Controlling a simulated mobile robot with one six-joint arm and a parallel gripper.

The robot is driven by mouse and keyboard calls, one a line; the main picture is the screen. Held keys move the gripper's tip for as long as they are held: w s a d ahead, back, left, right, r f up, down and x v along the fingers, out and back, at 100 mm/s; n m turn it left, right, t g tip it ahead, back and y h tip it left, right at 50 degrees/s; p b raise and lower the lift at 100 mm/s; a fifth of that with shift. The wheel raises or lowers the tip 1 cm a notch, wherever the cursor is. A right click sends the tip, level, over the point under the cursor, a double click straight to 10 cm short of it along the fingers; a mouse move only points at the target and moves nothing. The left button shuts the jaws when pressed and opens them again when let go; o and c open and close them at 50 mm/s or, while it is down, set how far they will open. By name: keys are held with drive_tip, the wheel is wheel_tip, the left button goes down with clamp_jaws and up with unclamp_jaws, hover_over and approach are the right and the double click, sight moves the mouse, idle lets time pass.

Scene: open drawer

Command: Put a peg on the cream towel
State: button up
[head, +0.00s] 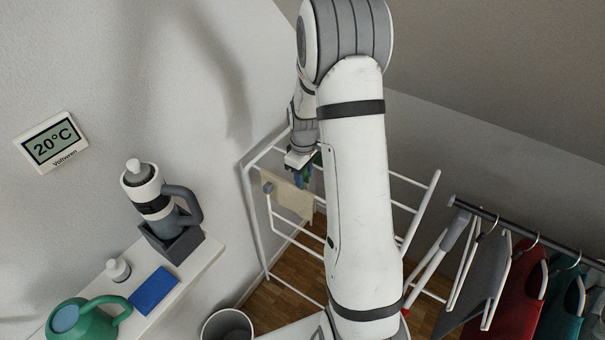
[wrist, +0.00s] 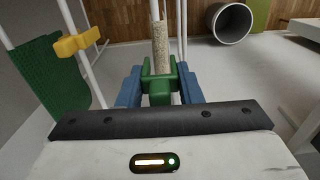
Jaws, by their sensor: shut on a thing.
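The cream towel (head: 292,199) hangs over a white rail of the drying rack in the head view. In the wrist view it shows as a narrow strip (wrist: 161,45), nearly edge-on. My gripper (head: 302,169) is at the towel's upper right. Its blue fingers (wrist: 159,88) are shut on a green peg (wrist: 159,86), which points away from me. The strip's lower end lines up between the peg's two prongs; I cannot tell whether they touch. In the head view the peg is small and partly hidden by my gripper.
A green cloth (wrist: 48,75) with a yellow peg (wrist: 78,43) hangs at the left in the wrist view. The white drying rack (head: 250,205) surrounds the towel. A bin (head: 227,326) stands on the floor.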

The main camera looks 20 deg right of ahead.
drive_tip(key=shift+f+b, duration=2.35)
drive_tip(key=shift+f, duration=0.65)
drive_tip(key=o, duration=1)
drive_tip(key=shift+o, duration=0.2)
drive_tip(key=shift+r, duration=0.1)
